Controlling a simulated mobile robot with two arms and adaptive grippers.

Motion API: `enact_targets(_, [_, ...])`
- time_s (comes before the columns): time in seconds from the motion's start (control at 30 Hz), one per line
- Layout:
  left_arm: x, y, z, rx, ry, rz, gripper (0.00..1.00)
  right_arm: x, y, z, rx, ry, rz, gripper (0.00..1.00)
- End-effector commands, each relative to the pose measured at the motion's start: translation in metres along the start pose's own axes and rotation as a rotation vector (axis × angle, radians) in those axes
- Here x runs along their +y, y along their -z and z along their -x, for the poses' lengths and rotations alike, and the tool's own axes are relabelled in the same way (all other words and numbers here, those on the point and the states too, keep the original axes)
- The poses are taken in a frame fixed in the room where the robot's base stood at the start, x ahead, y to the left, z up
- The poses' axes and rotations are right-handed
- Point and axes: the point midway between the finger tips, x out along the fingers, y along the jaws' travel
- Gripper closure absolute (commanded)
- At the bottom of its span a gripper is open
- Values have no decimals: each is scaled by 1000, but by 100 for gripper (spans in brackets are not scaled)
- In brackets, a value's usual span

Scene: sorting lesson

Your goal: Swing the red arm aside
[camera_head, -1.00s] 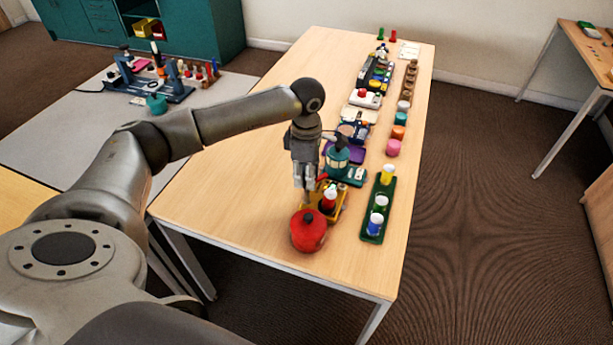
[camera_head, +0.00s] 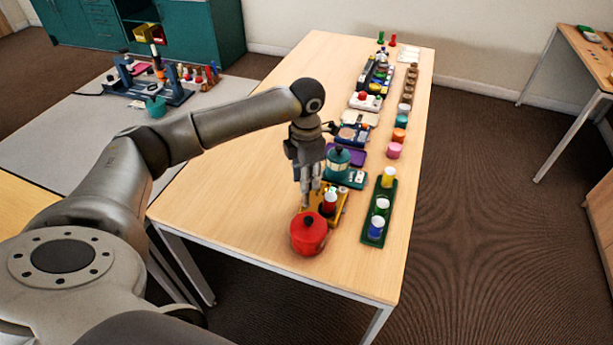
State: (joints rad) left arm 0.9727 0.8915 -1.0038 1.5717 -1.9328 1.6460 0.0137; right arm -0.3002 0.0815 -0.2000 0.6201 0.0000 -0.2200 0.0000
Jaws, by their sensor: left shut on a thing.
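My left gripper (camera_head: 311,199) points down at the yellow stand (camera_head: 342,209) near the front of the table. It is shut on the red arm, which is mostly hidden behind the fingers. A red and white piece (camera_head: 329,203) stands upright on the stand, just right of the fingertips. A red lidded pot (camera_head: 308,236) stands just in front of the stand. My right gripper is not in view.
A teal lantern-like piece (camera_head: 338,163) stands close behind the stand. A green tray (camera_head: 372,228) with several cups lies to the right. More small items run in rows toward the back. The table's left side (camera_head: 225,210) is clear.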

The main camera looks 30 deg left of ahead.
Motion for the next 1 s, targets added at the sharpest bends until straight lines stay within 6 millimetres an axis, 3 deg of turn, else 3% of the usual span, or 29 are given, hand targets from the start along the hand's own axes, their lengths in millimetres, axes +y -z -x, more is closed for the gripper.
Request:
enact_targets(0.47, [1, 0, 2, -3, -3, 16, 97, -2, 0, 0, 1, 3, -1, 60])
enact_targets(0.5, [1, 0, 2, -3, -3, 16, 70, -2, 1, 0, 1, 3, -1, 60])
enact_targets(0.67, [1, 0, 1, -2, -2, 15, 50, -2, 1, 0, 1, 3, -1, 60])
enact_targets(1.0, [0, 0, 2, -1, -1, 13, 50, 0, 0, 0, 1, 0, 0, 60])
